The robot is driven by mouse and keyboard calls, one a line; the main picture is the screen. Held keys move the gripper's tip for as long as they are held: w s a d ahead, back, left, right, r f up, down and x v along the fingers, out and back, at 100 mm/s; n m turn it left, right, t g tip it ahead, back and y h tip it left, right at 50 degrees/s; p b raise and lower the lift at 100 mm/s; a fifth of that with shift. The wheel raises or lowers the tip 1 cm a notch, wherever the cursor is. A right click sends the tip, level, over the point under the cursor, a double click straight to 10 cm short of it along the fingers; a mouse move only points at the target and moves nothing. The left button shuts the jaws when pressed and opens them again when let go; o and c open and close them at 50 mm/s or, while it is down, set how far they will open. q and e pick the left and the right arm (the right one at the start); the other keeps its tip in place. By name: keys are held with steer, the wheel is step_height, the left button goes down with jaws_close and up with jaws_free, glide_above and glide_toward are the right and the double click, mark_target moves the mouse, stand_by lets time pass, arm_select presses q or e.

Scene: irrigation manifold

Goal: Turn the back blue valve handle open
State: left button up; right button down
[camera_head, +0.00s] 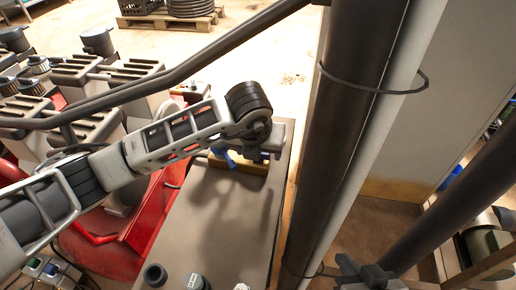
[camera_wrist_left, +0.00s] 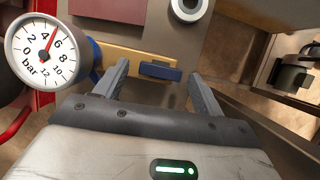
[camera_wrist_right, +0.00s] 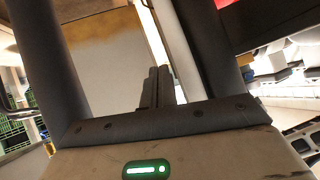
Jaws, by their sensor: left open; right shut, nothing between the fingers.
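A blue valve handle (camera_wrist_left: 160,71) shows as a short flat bar on a brass-coloured pipe (camera_wrist_left: 125,60) in the left wrist view. My left gripper (camera_wrist_left: 160,90) is open, with its fingers on either side of this handle and a visible gap to each. A second blue part (camera_wrist_left: 95,60) sits beside the pressure gauge at the left. In the head view a blue handle (camera_head: 222,157) shows under my left wrist, which hides most of the fittings there. I cannot tell which blue part is the back one. My right gripper (camera_wrist_right: 157,88) is shut and empty, low in the head view (camera_head: 368,274).
The pressure gauge (camera_wrist_left: 38,48) stands close left of my left gripper. A grey-brown bench top (camera_head: 205,215) carries fittings (camera_head: 155,275) at its near edge. A thick dark post (camera_head: 345,130) rises right of the bench. Red machinery (camera_head: 105,255) lies to the left.

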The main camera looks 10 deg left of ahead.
arm_select(q)
steer(key=p+v, duration=0.2)
steer(key=v, duration=1.4)
arm_select(e)
steer(key=shift+t, duration=0.5)
steer(key=r, duration=0.2)
steer(key=d+r, duration=0.1)
steer(key=r, duration=0.1)
steer(key=shift+s+r, duration=0.1)
steer(key=shift+r, duration=0.1)
